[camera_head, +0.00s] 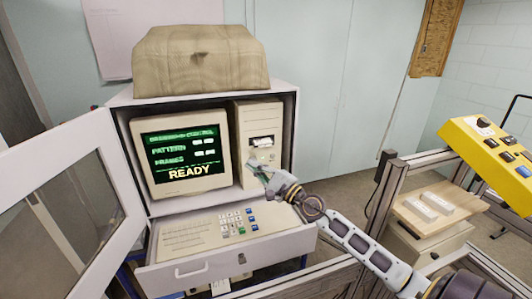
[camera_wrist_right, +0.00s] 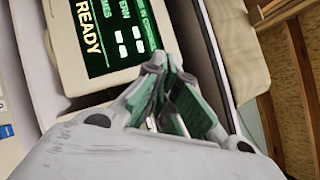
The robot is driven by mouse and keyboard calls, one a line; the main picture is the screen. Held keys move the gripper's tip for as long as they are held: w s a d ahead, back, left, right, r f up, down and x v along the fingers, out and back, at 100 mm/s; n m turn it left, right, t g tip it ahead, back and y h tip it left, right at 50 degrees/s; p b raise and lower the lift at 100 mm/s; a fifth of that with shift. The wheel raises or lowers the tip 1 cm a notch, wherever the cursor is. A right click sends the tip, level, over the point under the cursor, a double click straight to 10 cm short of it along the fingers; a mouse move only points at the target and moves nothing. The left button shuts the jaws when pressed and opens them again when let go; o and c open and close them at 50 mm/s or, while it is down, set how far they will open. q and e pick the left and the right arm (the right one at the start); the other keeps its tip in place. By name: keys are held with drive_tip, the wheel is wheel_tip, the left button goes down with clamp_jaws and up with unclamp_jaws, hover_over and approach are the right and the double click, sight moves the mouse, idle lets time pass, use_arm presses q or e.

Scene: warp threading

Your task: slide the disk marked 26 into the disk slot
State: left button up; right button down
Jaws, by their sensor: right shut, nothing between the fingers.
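The beige computer tower (camera_head: 242,117) stands right of the monitor in the cabinet. At the slot on its front, a pale piece with a dark edge (camera_head: 262,141) shows; I cannot read any number on it, so I cannot tell whether it is the disk marked 26. My right gripper (camera_head: 260,170) is in front of the tower, below that slot, shut and empty. In the right wrist view its fingertips (camera_wrist_right: 166,62) are together, and the slot is hidden behind them. My left gripper is not in view.
The monitor (camera_head: 180,155) reads READY. A keyboard (camera_head: 200,230) sits on the pulled-out drawer below. The cabinet door (camera_head: 20,165) stands open at left. A metal frame (camera_head: 388,195), a yellow control box (camera_head: 490,150) and a small wooden table (camera_head: 455,197) are at right.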

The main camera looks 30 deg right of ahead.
drive_tip(key=d+f+m+g+h, duration=0.1)
drive_tip(key=d+m+h, duration=0.3)
drive_tip(key=m, duration=0.5)
drive_tip(key=d+f+m+g+h, duration=0.1)
drive_tip(key=d+f+m+h, duration=0.2)
drive_tip(key=m, duration=0.7)
drive_tip(key=d+h, duration=0.2)
drive_tip(key=h, duration=0.1)
drive_tip(key=shift+w+d+f+h, duration=0.15)
drive_tip(key=shift+d+h, duration=0.1)
drive_tip(key=shift+h, duration=0.15)
drive_tip(key=shift+w, duration=0.25)
drive_tip(key=p, duration=0.2)
approach(261, 140)
drive_tip(key=shift+w+d+f, duration=0.2)
drive_tip(key=shift+w+f, duration=0.25)
drive_tip(key=shift+w, duration=0.3)
drive_tip(key=shift+w+d+f, duration=0.2)
drive_tip(key=shift+w+f, duration=0.2)
drive_tip(key=shift+w, duration=0.3)
drive_tip(key=shift+w, duration=0.1)
